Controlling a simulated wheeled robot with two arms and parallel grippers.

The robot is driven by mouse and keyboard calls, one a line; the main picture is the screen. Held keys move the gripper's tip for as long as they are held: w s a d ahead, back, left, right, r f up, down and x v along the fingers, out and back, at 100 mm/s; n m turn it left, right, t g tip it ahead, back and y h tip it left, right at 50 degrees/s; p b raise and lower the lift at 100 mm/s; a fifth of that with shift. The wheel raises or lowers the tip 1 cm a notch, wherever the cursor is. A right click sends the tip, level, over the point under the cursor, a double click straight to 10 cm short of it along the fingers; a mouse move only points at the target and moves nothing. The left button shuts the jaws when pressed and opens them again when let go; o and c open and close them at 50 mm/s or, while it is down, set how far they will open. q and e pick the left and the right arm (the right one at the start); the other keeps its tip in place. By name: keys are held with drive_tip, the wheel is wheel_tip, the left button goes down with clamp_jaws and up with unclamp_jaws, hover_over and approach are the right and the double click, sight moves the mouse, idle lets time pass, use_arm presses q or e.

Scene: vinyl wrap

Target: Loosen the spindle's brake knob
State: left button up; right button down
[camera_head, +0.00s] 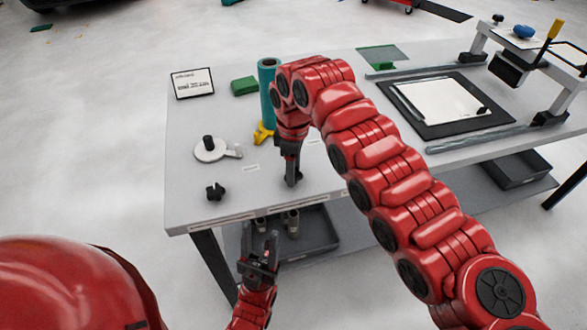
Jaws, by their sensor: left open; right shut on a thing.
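A white round base with a black upright post (208,149), which looks like the spindle, stands on the left part of the table with a small grey arm at its right side. A small black lobed knob (215,191) is near the table's front left corner; I cannot tell if it is the brake knob. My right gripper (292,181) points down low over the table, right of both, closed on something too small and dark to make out. My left gripper (261,246) is open and empty, pointing up in front of the table's front edge, below the tabletop items in the picture.
A teal roll (267,80) stands upright behind my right gripper, with a yellow tool (263,133) at its foot. A black mat (462,122) and a press (510,68) occupy the right. A grey bin (318,238) sits below.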

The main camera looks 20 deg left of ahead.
drive_tip(key=shift+w+r, duration=0.1)
drive_tip(key=shift+c, duration=1.2)
unclamp_jaws()
wheel_tip(320, 180, up, 17)
drive_tip(key=p, duration=0.7)
drive_tip(key=shift+r, duration=0.2)
drive_tip(key=shift+f, duration=0.1)
